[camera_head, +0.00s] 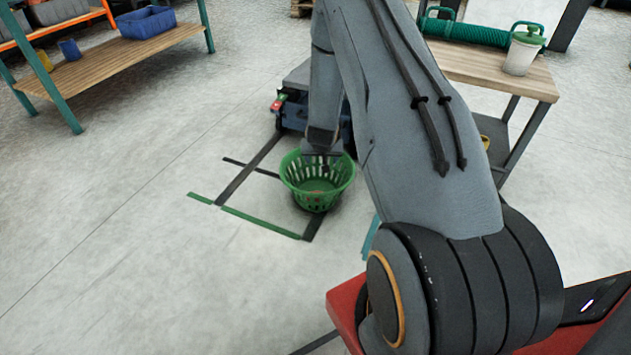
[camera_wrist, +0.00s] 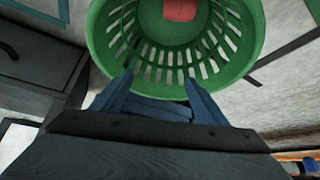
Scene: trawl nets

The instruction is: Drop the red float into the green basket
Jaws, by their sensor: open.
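The green basket (camera_head: 318,203) stands on the floor and is a round, slotted tub with an open top. In the wrist view the basket (camera_wrist: 248,45) fills the upper middle. The red float (camera_wrist: 180,10) lies inside it against the basket's green bottom, partly cut off by the top edge of the picture. My gripper (camera_wrist: 157,88) is open, with its two blue fingers apart and nothing between them. The fingers reach over the basket's near side, apart from the float. In the head view my arm comes down at the basket's far rim, and the float is not clear.
A dark cart (camera_head: 296,112) is right behind the basket. Green and black tape lines (camera_head: 262,223) mark the floor. A wooden bench (camera_head: 490,70) with a green hose roll and a lidded cup stands right. A shelf (camera_head: 105,57) stands left. The floor at left is clear.

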